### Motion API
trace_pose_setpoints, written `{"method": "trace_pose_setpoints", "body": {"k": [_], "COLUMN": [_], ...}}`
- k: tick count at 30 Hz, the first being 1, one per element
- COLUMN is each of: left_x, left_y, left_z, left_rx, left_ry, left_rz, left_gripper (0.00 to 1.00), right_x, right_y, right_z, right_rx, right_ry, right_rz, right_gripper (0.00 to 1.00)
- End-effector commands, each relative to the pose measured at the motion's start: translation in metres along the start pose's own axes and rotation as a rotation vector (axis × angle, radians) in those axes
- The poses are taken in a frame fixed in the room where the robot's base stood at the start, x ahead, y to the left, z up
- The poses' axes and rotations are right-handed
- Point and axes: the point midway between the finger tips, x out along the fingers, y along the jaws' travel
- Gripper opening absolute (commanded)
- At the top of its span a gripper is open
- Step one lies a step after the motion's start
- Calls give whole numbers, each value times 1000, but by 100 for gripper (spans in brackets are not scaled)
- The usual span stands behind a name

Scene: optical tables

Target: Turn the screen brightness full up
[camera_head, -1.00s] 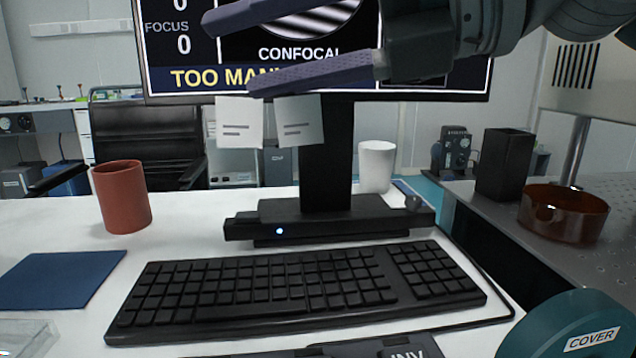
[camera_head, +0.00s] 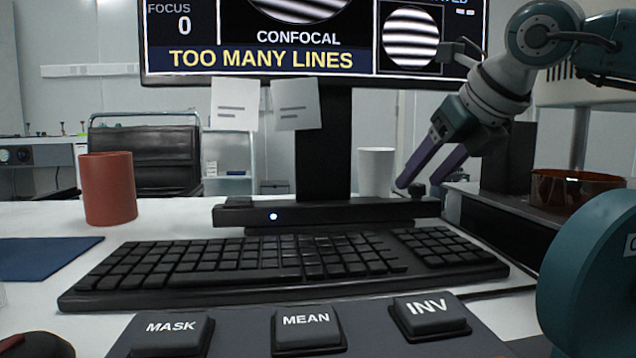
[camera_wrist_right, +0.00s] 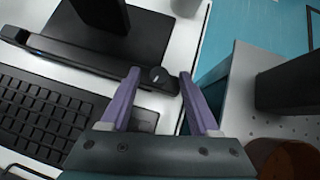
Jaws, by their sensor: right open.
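The screen (camera_head: 300,62) reads "TOO MANY LINES" and shows striped round pictures. A black bar (camera_head: 330,213) with a small lit light sits at its foot. A small dark knob (camera_head: 417,191) stands at the bar's right end; it also shows in the right wrist view (camera_wrist_right: 158,76) with a pale mark. My right gripper (camera_head: 420,184) is open, its purple fingers pointing down at the knob. In the right wrist view the fingertips (camera_wrist_right: 159,73) lie to either side of the knob, with gaps. I cannot tell whether they reach down to its height. My left gripper is not in view.
A keyboard (camera_head: 280,264) lies before the bar, with MASK, MEAN and INV keys nearer. A white cup (camera_head: 376,170) stands behind the bar, a red mug (camera_head: 108,188) left. An amber dish (camera_head: 577,190) and a teal round object (camera_head: 592,285) are at right.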

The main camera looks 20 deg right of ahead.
Motion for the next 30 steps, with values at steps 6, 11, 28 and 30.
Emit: {"method": "trace_pose_setpoints", "body": {"k": [6,11,28,30], "left_x": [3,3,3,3], "left_y": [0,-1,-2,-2], "left_z": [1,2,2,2], "left_rx": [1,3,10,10], "left_ry": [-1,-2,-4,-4], "left_rz": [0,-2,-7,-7], "left_gripper": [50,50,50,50], "right_x": [13,13,13,13], "right_y": [1,1,1,1], "right_z": [0,0,0,0], "right_rx": [-1,-2,-1,-1], "right_ry": [0,0,0,0], "right_rz": [1,1,2,2], "right_gripper": [62,62,4,0]}}
